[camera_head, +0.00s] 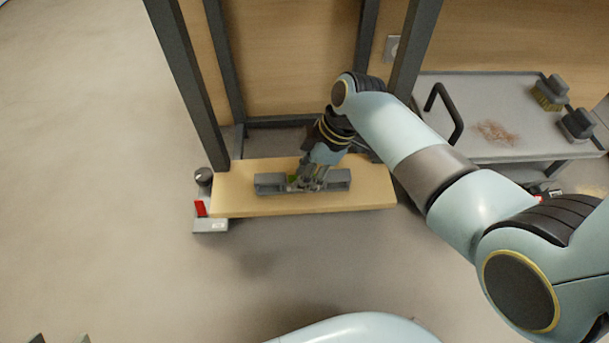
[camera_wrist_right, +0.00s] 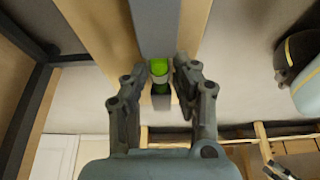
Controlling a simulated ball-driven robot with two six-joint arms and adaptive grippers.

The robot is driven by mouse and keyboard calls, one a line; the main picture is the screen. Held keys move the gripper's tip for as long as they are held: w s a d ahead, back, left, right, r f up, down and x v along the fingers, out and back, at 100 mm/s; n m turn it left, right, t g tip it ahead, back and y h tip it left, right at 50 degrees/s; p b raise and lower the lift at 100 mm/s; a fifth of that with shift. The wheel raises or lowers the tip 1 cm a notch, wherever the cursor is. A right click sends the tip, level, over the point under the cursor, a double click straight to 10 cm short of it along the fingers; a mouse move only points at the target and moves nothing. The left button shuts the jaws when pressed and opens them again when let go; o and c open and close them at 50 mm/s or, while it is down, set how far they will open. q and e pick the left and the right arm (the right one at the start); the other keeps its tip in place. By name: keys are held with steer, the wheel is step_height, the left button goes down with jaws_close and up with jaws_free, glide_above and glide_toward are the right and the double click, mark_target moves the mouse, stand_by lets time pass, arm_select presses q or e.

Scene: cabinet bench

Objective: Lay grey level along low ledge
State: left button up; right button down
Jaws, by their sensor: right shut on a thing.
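The grey level (camera_head: 272,184) is a long bar with a green vial, which shows in the wrist view (camera_wrist_right: 158,67). It lies lengthwise over the low wooden ledge (camera_head: 236,197), roughly parallel to its front edge. I cannot tell whether it rests on the wood or hangs just above. My right gripper (camera_head: 308,187) comes down from above and is shut on the level near its middle. In the wrist view its fingers (camera_wrist_right: 163,85) stand on either side of the bar. Of my left gripper (camera_head: 62,339), only two separate fingertips show at the bottom left edge.
Dark cabinet posts (camera_head: 190,85) rise behind the ledge. A dark round knob (camera_head: 203,176) and a red item (camera_head: 200,208) are at its left end. A grey cart (camera_head: 470,105) with brushes (camera_head: 550,92) and brown shavings stands right. The floor in front is clear.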

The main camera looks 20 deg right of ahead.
stand_by(0.3)
steer(key=shift+f, duration=0.2)
steer(key=c, duration=1)
jaws_free()
steer(key=shift+c, duration=0.2)
steer(key=shift+r, duration=0.15)
